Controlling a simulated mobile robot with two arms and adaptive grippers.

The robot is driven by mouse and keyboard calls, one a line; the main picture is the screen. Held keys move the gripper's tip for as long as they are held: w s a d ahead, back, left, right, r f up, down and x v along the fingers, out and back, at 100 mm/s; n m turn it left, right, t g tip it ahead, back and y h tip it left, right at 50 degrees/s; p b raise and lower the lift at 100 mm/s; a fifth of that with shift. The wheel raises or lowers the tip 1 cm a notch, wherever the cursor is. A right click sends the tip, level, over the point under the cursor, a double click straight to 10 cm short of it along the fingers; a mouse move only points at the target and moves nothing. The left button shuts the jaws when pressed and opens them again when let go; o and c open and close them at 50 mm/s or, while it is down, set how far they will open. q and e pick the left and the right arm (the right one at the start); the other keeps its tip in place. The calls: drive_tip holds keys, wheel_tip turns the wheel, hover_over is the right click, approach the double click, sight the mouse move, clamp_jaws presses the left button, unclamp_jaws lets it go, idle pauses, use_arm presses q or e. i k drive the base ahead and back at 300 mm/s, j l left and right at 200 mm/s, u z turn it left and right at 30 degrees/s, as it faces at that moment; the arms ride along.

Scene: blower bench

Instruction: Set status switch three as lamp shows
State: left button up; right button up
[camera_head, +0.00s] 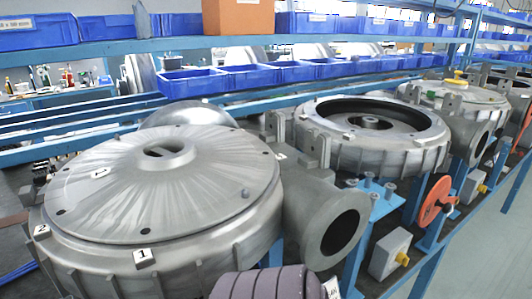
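A pale switch box (385,250) with a yellow knob (402,258) is mounted low at the right, on the blue frame beside the blowers. A second, similar box (470,187) with a yellow knob sits farther back along the frame. I cannot read a number on either box, so I cannot tell which is switch three. I cannot make out a lit lamp. Neither of my grippers shows in this view.
A large grey blower (160,185) with tags 1 and 2 fills the left; its outlet (340,232) points right. More blowers (375,130) stand behind. A red handwheel (437,200) sits between the boxes. Floor (495,240) is clear at right.

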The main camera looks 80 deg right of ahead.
sight(482, 188)
drive_tip(key=k+l+z, duration=0.15)
drive_tip(key=z, duration=0.3)
drive_tip(key=k+l+z, duration=0.1)
drive_tip(key=z, duration=0.35)
drive_tip(key=l+z, duration=0.3)
drive_tip(key=z, duration=0.2)
drive_tip(key=l+z, duration=0.25)
drive_tip(key=z, duration=0.2)
drive_tip(key=k, duration=0.05)
